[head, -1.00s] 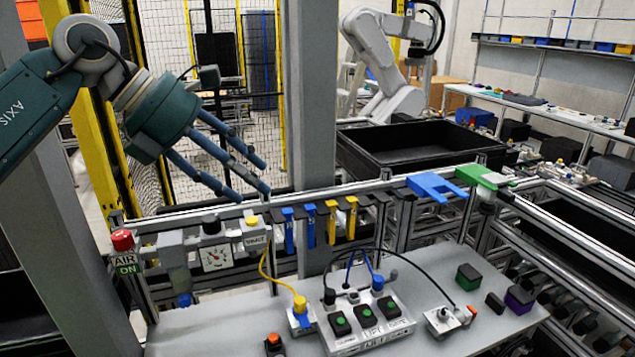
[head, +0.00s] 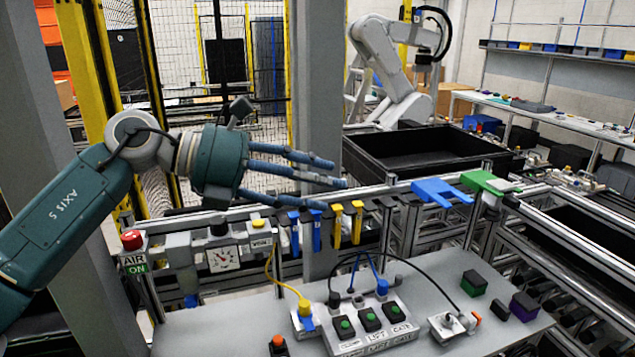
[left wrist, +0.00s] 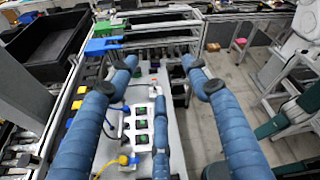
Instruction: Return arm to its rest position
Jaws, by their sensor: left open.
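My left gripper (head: 335,182) comes in from the left in the head view, over the rail behind the grey workbench. It is teal with blue ribbed fingers, points right and is open and empty. In the left wrist view its fingers (left wrist: 165,75) are spread apart, with the bench and button box between and below them. The arm is bent at a grey elbow joint and touches nothing that I can see. My right gripper is not in view.
Blue and yellow clips (head: 337,225) hang on the rail. A red button (head: 131,240) and gauge stand left. A black bin (head: 420,160) and white robot arm (head: 395,70) are behind.

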